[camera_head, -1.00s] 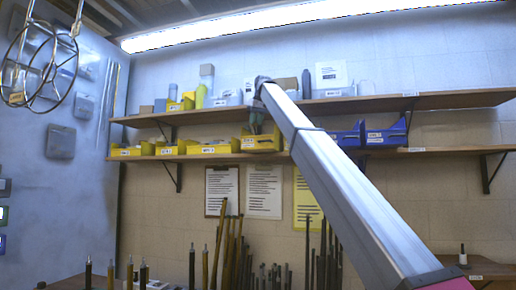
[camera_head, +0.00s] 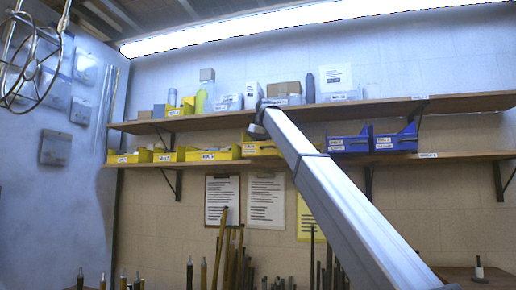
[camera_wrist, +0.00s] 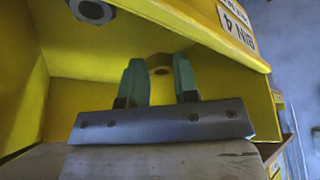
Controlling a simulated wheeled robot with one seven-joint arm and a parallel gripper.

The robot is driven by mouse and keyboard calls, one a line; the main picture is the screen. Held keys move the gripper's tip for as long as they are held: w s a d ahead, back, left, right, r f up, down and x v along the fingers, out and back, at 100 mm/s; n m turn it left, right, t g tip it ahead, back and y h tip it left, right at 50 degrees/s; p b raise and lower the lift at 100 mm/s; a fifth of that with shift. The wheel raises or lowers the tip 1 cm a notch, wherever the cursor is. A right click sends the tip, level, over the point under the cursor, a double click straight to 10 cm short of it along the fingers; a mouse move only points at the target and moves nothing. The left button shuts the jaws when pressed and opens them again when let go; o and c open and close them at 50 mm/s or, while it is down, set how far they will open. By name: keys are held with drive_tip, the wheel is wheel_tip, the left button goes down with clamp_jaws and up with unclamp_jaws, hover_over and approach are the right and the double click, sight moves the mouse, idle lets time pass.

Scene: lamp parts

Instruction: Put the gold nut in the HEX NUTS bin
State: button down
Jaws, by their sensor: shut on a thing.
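In the wrist view the gold nut (camera_wrist: 160,62) sits between the two green fingers of my gripper (camera_wrist: 159,72), which is shut on it. The hole in the nut faces the camera. The nut and fingers are inside or at the mouth of a yellow bin (camera_wrist: 225,95) labelled BIN 4. In the head view my arm reaches to the yellow bins on the lower shelf, with its end at a yellow bin (camera_head: 262,149); the fingers and nut cannot be made out there. I cannot read a HEX NUTS label in either view.
A grey hex nut (camera_wrist: 91,10) shows at the top left of the wrist view. More yellow bins (camera_head: 213,155) stand left of my arm and blue bins (camera_head: 396,139) stand right, on the lower shelf (camera_head: 440,156). The upper shelf (camera_head: 440,104) runs close above.

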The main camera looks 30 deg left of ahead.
drive_tip(key=shift+f, duration=0.6)
drive_tip(key=c, duration=0.9)
unclamp_jaws()
drive_tip(key=shift+r, duration=0.1)
drive_tip(key=shift+r, duration=0.6)
drive_tip(key=v, duration=0.7)
drive_tip(key=shift+r, duration=0.2)
